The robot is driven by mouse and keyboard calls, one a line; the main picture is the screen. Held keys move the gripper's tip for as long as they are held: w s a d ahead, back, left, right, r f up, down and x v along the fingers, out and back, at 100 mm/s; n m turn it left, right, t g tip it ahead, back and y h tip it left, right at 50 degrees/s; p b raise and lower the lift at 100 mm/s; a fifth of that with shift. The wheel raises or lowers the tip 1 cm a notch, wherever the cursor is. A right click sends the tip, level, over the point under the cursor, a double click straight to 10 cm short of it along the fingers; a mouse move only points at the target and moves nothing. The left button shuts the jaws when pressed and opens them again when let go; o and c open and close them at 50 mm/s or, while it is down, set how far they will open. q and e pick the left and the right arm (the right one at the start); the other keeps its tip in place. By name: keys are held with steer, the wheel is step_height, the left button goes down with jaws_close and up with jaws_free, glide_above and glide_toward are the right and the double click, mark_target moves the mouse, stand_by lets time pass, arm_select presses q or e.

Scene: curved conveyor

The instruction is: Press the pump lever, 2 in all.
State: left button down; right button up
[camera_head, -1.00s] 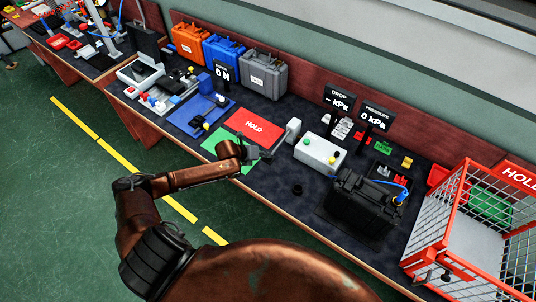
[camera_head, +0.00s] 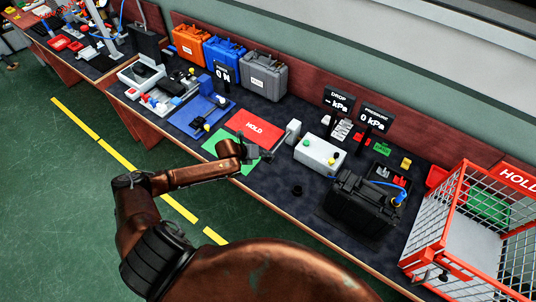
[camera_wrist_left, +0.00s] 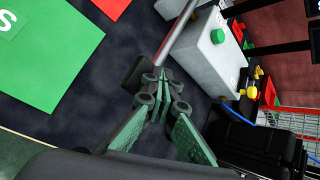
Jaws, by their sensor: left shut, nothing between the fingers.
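The pump lever shows in the left wrist view as a grey rod (camera_wrist_left: 180,30) with a dark grip at its near end. In the head view, a pale upright block (camera_head: 293,130) stands beside a white box (camera_head: 316,160) with a green and a yellow knob. My left gripper (camera_head: 265,155) is over the dark bench just left of the white box. In the wrist view its fingers (camera_wrist_left: 160,92) are shut and empty, close to the lever's grip. I cannot tell whether they touch it. My right gripper is not in view.
A red HOLD mat (camera_head: 254,125) and a green mat (camera_head: 224,148) lie left of the box. A black case (camera_head: 362,205) stands to its right, then a red wire cage (camera_head: 440,235). A PRESSURE sign (camera_head: 375,117) reads 0 kPa.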

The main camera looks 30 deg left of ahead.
arm_select(q)
steer(key=shift+r+p, duration=1)
steer(key=shift+r, duration=0.45)
steer(key=shift+r, duration=0.15)
step_height(320, 180, up, 5)
steer(key=p, duration=0.4)
